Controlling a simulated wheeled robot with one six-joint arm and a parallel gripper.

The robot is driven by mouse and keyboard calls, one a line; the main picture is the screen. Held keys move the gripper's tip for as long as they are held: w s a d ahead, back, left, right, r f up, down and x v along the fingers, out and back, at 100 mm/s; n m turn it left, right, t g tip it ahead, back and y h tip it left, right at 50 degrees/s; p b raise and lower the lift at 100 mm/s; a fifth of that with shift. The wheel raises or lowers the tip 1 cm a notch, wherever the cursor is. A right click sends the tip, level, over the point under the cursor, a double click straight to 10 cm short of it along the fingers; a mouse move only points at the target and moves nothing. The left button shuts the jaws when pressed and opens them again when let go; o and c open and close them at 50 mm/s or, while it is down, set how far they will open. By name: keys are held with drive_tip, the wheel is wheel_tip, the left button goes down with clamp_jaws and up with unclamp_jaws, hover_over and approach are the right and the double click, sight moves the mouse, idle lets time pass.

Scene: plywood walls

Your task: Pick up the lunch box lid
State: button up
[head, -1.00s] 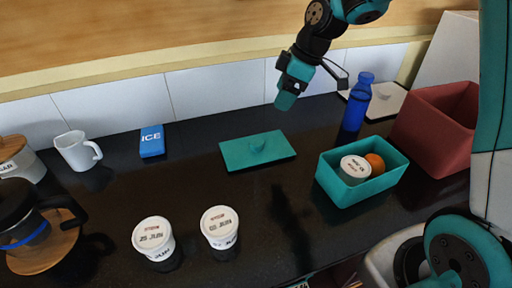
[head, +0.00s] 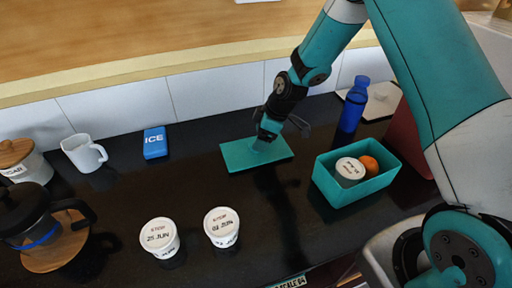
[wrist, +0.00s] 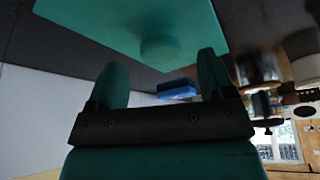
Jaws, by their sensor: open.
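The lunch box lid (head: 235,157) is a flat teal rectangle with a round knob, lying on the black counter in the head view. In the wrist view the lid (wrist: 110,18) is at the top, with its knob (wrist: 160,50) just beyond my fingers. My gripper (head: 262,146) is low over the lid at the knob, which it hides in the head view. My gripper (wrist: 165,80) shows its two teal fingers apart with nothing between them. The teal lunch box (head: 340,197) stands open to the right, holding a white-lidded tub (head: 350,170) and an orange (head: 370,165).
A blue bottle (head: 353,105) stands behind the lunch box. A blue ice pack (head: 155,143) and a white mug (head: 84,153) are at the left. Two white tubs (head: 160,237) (head: 222,228) stand in front. A coffee press (head: 38,220) is at far left.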

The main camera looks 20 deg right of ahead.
sight(238, 155)
drive_tip(key=shift+p+x, duration=0.35)
drive_tip(key=shift+x, duration=1.2)
drive_tip(key=shift+c, duration=0.4)
drive_tip(key=shift+r, duration=0.1)
drive_tip(key=c, duration=0.9)
drive_tip(key=shift+c, duration=0.2)
